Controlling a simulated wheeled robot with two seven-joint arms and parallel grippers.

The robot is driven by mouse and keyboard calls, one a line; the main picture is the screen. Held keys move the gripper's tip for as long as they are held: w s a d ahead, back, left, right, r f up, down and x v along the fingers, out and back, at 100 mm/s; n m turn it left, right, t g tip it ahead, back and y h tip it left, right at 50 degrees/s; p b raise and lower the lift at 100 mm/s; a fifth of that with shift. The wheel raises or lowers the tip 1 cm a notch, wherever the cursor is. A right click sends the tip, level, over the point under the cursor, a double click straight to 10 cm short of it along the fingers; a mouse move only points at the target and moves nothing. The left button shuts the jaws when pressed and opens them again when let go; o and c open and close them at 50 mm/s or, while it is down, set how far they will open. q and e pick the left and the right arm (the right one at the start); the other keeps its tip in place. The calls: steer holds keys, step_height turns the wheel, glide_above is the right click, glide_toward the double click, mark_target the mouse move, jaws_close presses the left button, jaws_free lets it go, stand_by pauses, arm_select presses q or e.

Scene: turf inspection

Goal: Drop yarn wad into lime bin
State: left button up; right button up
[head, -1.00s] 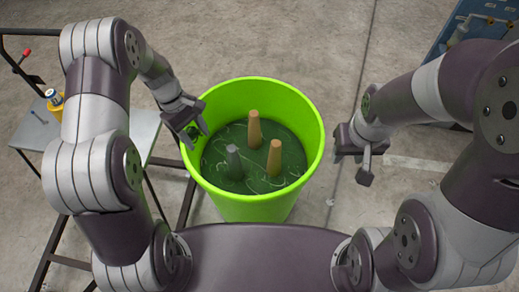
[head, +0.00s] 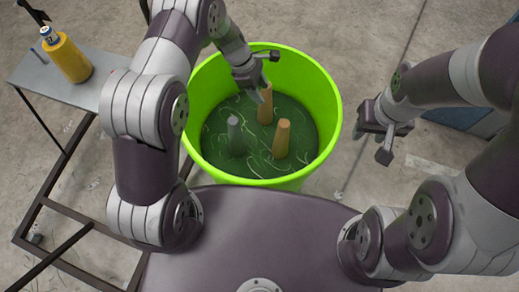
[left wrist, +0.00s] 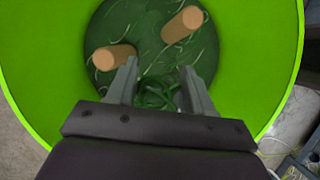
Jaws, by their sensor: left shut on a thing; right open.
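The lime bin (head: 328,92) stands upright in front of me, with a dark green floor inside that has pale strands on it. My left gripper (head: 260,92) is over the bin's opening, toward its far side. In the left wrist view, a tangled dark green yarn wad (left wrist: 157,94) sits between the two fingers, and the gripper is shut on it. In the head view the wad cannot be made out. My right gripper (head: 372,142) is open and empty, outside the bin beside its right rim.
Two tan pegs (head: 281,140) and a grey peg (head: 236,136) stand up inside the bin, one tan peg close to my left gripper. A metal side table (head: 45,72) at the left holds a yellow bottle (head: 68,58). Concrete floor lies around the bin.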

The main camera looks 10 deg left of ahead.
arm_select(q)
steer(key=shift+f, duration=0.15)
steer(key=o, duration=1.1)
steer(key=shift+c, duration=0.2)
steer(key=shift+a, duration=0.1)
steer(key=v, duration=1.2)
steer(key=shift+r+b, duration=0.35)
steer(key=shift+b, duration=0.05)
